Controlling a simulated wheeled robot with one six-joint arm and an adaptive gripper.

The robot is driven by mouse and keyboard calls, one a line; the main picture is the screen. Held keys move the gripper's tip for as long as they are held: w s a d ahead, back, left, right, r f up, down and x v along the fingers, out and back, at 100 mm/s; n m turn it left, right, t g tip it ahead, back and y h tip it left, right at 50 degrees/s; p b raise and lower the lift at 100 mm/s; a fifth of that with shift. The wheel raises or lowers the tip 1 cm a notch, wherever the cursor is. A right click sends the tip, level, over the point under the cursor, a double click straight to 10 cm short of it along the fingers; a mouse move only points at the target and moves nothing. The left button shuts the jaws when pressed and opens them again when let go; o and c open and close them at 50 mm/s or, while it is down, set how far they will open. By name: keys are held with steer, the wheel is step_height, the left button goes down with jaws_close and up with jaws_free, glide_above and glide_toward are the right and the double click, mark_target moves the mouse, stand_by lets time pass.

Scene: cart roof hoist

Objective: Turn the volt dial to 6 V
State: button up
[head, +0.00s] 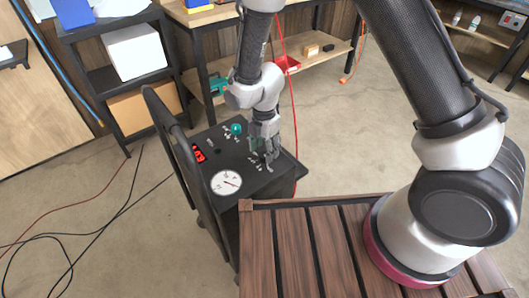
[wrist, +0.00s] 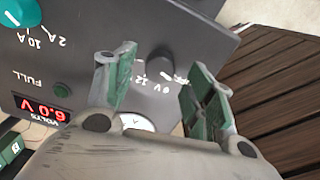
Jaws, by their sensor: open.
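The volt dial (wrist: 160,59) is a dark round knob on the black cart panel, with white "12" and "6V" marks beside it in the wrist view. Its exact pointer direction is hard to make out. The red display (wrist: 42,108) reads 6.0 volts. My gripper (wrist: 160,85) is open, its two green-padded fingers on either side of the dial in the picture, with visible gaps; I cannot tell its height above the panel. In the head view my gripper (head: 262,160) is over the panel's right part and hides the dial there.
A teal dial (head: 237,129) marked 2A and 10A and a white gauge (head: 226,182) share the panel. A tall black handle (head: 170,125) rises at the cart's left. A red cable (head: 291,90) hangs behind. A slatted wooden deck (head: 305,250) lies in front.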

steer(key=shift+f, duration=1.1)
steer(key=c, duration=1)
steer(key=shift+c, duration=0.2)
steer(key=shift+m, duration=0.5)
steer(key=m, duration=0.3)
steer(key=shift+m, duration=0.4)
steer(key=m, duration=0.4)
steer(key=shift+m, duration=0.4)
steer(key=o, duration=1)
